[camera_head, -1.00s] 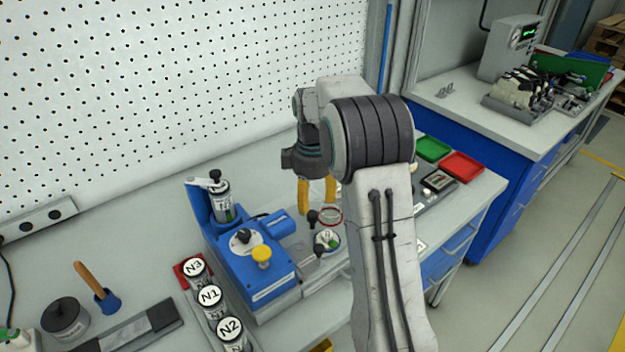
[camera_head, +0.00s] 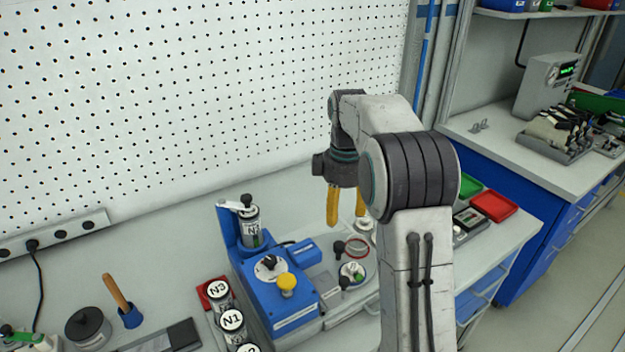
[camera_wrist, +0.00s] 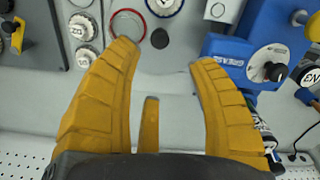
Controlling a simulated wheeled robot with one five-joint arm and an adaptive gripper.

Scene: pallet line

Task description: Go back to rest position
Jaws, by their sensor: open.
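My gripper (camera_head: 346,215) hangs pointing down above the bench, in front of the white pegboard. Its yellow fingers are apart and nothing is between them. A red ring (camera_wrist: 128,24) lies near one fingertip in that picture. My arm hides part of the bench behind it in the head view.
A blue machine (camera_head: 280,300) with a yellow knob stands on the bench (camera_head: 165,255), left of my gripper. Labelled canisters (camera_head: 232,320) stand beside it. A green tray (camera_head: 468,187) and a red tray (camera_head: 494,206) lie to the right. A second bench (camera_head: 500,145) stands behind at right.

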